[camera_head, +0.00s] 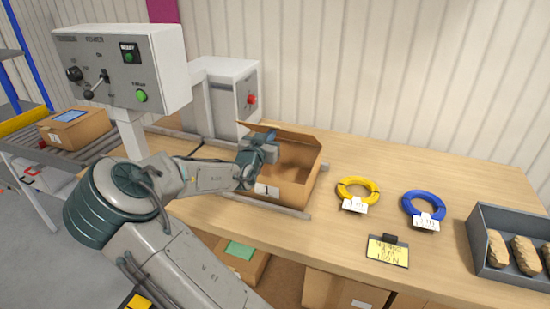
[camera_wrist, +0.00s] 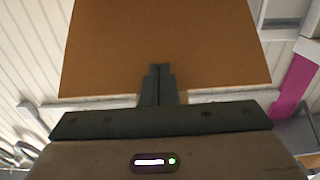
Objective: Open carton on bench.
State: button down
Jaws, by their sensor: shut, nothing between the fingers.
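The cardboard carton (camera_head: 292,192) with a label marked 1 stands on the wooden bench (camera_head: 400,165). Its back flap stands up and leans back, and part of the brown inside shows. My gripper (camera_head: 268,138) is at the carton's upper left, over the opening, and hides its left side and any flap there. In the wrist view my gripper (camera_wrist: 159,72) is shut with its fingers together and empty. A flat brown cardboard panel (camera_wrist: 165,40) fills the view just past the fingertips. I cannot tell whether they touch it.
A grey control box (camera_head: 125,65) and a pale machine (camera_head: 225,95) stand at the left and behind. Metal rails (camera_head: 265,204) run beside the carton. A yellow coil (camera_head: 358,190), a blue coil (camera_head: 424,208), a yellow sign (camera_head: 388,251) and a grey bin (camera_head: 510,215) lie right.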

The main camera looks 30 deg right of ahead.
jog(key=shift+w+d+r+p, duration=0.2)
jog(key=shift+w+d+r, duration=0.6)
jog(key=shift+d+r, duration=0.2)
jog(key=shift+w+d+r+p, duration=0.2)
jog(key=shift+w+d+r, duration=0.6)
jog(key=shift+d+r, duration=0.2)
jog(key=shift+w+d+r+p, duration=0.2)
jog(key=shift+w+d+r, duration=0.65)
jog(key=shift+d, duration=0.2)
jog(key=shift+d, duration=0.1)
jog(key=w+d+r, duration=0.2)
jog(key=w+d, duration=0.3)
jog(key=d, duration=0.2)
jog(key=shift+w+r, duration=0.25)
jog(key=shift+r, duration=0.05)
